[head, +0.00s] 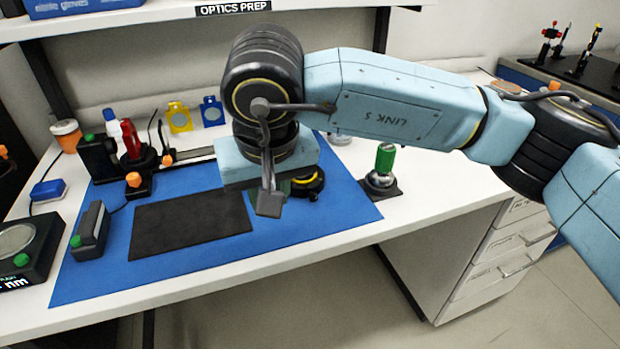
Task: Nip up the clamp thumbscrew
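My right arm reaches in from the right across the bench. Its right gripper (269,204) hangs down over the blue mat, to the right of the black pad. One dark finger shows; the other finger and the gap are hidden, so I cannot tell if it is open. A round black part with a yellow ring (308,186) sits right behind the gripper, partly covered by it. Orange knobs, an upper knob (167,160) and a lower knob (133,179), stand on black mounts at the mat's back left. I cannot tell which part is the clamp thumbscrew. My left gripper is not in view.
The blue mat (335,208) carries a black pad (190,224) and a black box with a green button (91,232). A green-topped post (384,160) stands on the right. Bottles (118,135) stand at the back left. The mat's front strip is clear.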

